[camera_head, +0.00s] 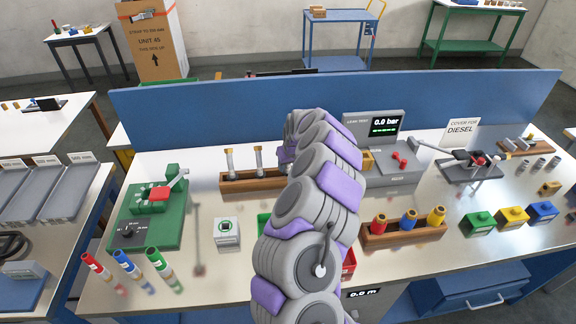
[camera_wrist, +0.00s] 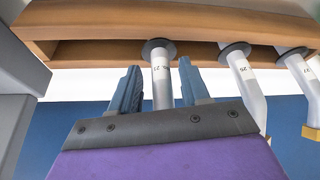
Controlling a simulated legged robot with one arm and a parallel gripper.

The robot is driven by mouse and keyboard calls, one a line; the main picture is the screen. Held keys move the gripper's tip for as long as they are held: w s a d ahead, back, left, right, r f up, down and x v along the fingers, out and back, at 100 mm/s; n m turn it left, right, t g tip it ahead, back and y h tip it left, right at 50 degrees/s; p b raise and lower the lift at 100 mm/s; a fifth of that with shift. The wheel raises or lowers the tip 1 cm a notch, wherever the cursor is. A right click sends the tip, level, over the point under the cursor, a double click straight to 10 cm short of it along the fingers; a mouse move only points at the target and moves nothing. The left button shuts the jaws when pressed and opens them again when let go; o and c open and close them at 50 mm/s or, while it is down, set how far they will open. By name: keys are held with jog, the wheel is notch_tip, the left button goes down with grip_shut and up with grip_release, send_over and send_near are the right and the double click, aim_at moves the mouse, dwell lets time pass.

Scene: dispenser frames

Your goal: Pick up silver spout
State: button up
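Silver spouts stand in a wooden rack (camera_head: 236,180) at the back middle of the bench in the head view. Two of them, the left spout (camera_head: 230,160) and the next to it (camera_head: 258,158), show clearly; others are partly hidden by my arm. In the wrist view the rack (camera_wrist: 90,22) appears upside down at the top, with a silver spout (camera_wrist: 161,78) between the two blue fingers of my gripper (camera_wrist: 160,88). The gripper is open, with a gap on both sides of that spout. My arm hides the gripper in the head view.
More numbered spouts (camera_wrist: 243,82) stand close to the right of the fingers in the wrist view. A blue panel (camera_head: 220,108) rises behind the rack. A wooden block with coloured fittings (camera_head: 404,232) and a pressure display unit (camera_head: 378,130) are right of my arm.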

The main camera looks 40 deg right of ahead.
jog(key=shift+a+r, duration=0.1)
jog(key=shift+a, duration=0.15)
jog(key=c, duration=0.3)
jog(key=shift+s+d, duration=0.1)
jog(key=shift+d, duration=0.15)
grip_shut()
